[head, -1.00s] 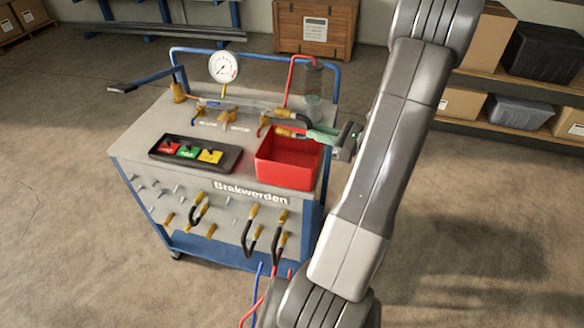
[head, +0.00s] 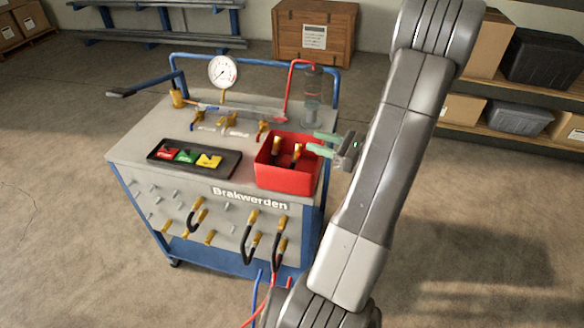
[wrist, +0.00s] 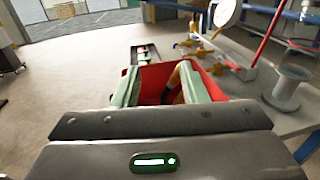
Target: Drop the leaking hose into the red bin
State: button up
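The red bin (head: 285,180) stands on the right front of the trolley top, and its wall also shows in the wrist view (wrist: 152,76). The hose (head: 296,155) is inside the bin, with two brass ends sticking up; the rest of it is hidden by the front wall. A brass end also shows between my fingers in the wrist view (wrist: 178,77). My gripper (head: 322,143) is open, its pale green fingers apart at the bin's right rim. In the wrist view the fingers (wrist: 165,88) are spread, and nothing is clamped between them.
A black tray (head: 228,160) with red, green and yellow tags lies left of the bin. A gauge (head: 223,70), brass valves (head: 230,120) and a clear cylinder (head: 312,100) stand behind. Black hoses (head: 279,240) hang on the trolley front. Floor to the right is clear.

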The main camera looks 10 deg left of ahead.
jog(key=b+v, duration=0.1)
jog(key=v, duration=1.2)
jog(key=shift+b, duration=0.4)
jog(key=shift+d, duration=0.1)
jog(key=p+x, duration=0.2)
jog(key=x, duration=1.1)
jog(key=shift+a+r, duration=0.1)
jog(key=shift+a, duration=0.2)
jog(key=shift+a+r+p, duration=0.1)
jog(key=shift+r+p, duration=1.15)
jog(key=shift+r, duration=0.15)
jog(key=shift+f, duration=0.1)
